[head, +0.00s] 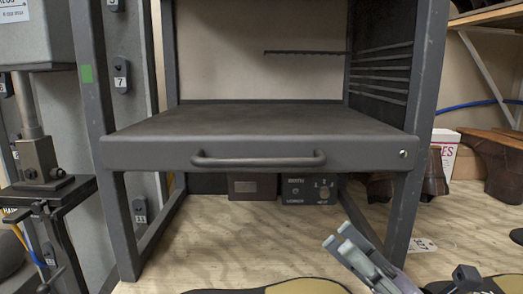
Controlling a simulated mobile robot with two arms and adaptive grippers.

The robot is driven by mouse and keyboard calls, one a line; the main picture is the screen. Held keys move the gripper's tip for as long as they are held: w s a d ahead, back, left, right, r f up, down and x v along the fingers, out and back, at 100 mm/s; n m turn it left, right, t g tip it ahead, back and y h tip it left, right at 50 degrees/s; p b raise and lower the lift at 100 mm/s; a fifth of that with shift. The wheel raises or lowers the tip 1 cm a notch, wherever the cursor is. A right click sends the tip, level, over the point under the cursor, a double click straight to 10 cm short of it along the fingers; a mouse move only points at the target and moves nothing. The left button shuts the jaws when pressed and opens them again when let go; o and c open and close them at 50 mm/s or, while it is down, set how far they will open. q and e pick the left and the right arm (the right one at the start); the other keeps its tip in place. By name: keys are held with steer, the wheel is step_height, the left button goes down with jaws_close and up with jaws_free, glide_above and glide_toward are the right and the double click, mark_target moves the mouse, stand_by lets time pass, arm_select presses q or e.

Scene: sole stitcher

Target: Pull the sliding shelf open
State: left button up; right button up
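The sliding shelf (250,121) is a flat dark grey board between the posts of a grey metal frame. Its front panel (360,153) lies across the front of the frame, and I cannot tell how far it is drawn out. A dark bar handle (258,160) runs level along the middle of the panel, with nothing on it. My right gripper (338,240) is at the lower right, below the handle and apart from it. Its fingers lie close together, and I cannot tell if they are shut. My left gripper is not in view.
The grey frame posts (403,205) stand on both sides. Below the shelf are dark control boxes (308,189) on a wooden surface (240,245). Sole-shaped pieces (300,287) lie at the bottom. A machine stand (45,165) is at left; brown shoe forms (495,170) are at right.

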steer(key=p, duration=0.3)
glide_toward(259, 163)
steer(key=p+x, duration=0.2)
steer(key=x, duration=0.1)
steer(key=p+x, duration=0.1)
steer(key=x, duration=0.2)
steer(key=p+x, duration=0.2)
steer(key=x, duration=0.1)
steer(key=shift+w+d+p, duration=0.1)
steer(key=shift+w+p, duration=0.2)
steer(key=shift+a+r, duration=0.25)
steer(key=shift+a, duration=0.15)
jaws_close()
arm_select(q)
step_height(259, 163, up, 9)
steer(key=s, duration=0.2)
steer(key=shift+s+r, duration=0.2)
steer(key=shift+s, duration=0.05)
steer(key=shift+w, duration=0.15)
